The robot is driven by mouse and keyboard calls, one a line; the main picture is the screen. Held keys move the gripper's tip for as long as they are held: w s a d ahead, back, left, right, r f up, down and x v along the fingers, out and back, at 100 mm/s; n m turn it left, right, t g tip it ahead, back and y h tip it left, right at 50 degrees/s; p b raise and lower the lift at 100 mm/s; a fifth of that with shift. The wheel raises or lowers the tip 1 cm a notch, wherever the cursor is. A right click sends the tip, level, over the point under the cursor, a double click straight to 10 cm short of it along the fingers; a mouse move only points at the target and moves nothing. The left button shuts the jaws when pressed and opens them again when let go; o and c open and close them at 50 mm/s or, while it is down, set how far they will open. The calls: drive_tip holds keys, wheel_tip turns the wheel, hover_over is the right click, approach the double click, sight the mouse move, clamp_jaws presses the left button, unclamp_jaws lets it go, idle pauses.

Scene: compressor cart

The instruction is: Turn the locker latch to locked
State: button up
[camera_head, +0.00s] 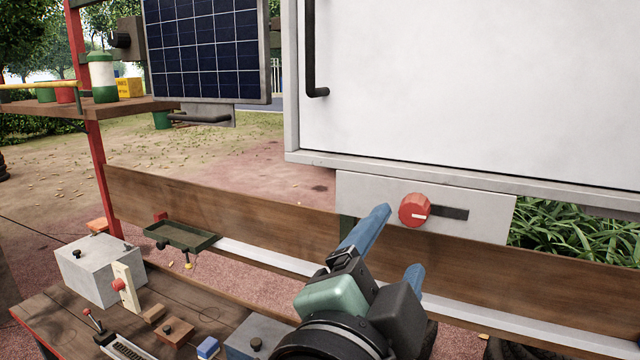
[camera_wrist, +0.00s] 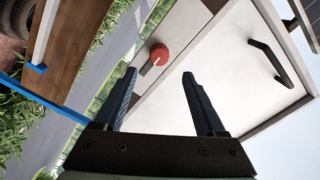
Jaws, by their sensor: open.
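The locker (camera_head: 470,80) is a large white box at the upper right with a black bar handle (camera_head: 312,60). Below its door, a grey plate (camera_head: 360,192) carries a red round latch knob (camera_head: 413,210) with a pale pointer mark and a dark bar reaching right from it. My gripper (camera_head: 396,242) is open and empty, in front of and below the knob, apart from it. In the wrist view, the knob (camera_wrist: 159,54) shows beyond and between the blue fingertips (camera_wrist: 158,75), nearer the left finger. The locker handle (camera_wrist: 268,62) is at the right there.
A wooden rail (camera_head: 250,215) runs below the latch plate, with a green tray (camera_head: 180,236) on it. The cart bench at lower left holds a grey box (camera_head: 100,268), a red-tipped lever (camera_head: 92,322) and small blocks. A solar panel (camera_head: 205,50) stands upper left.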

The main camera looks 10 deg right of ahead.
sight(412, 216)
drive_tip(key=p+x, duration=0.2)
drive_tip(key=x, duration=0.6)
drive_tip(key=shift+w+d+f+p, duration=0.1)
drive_tip(key=shift+w+d+p, duration=0.15)
drive_tip(key=shift+p, duration=0.1)
clamp_jaws()
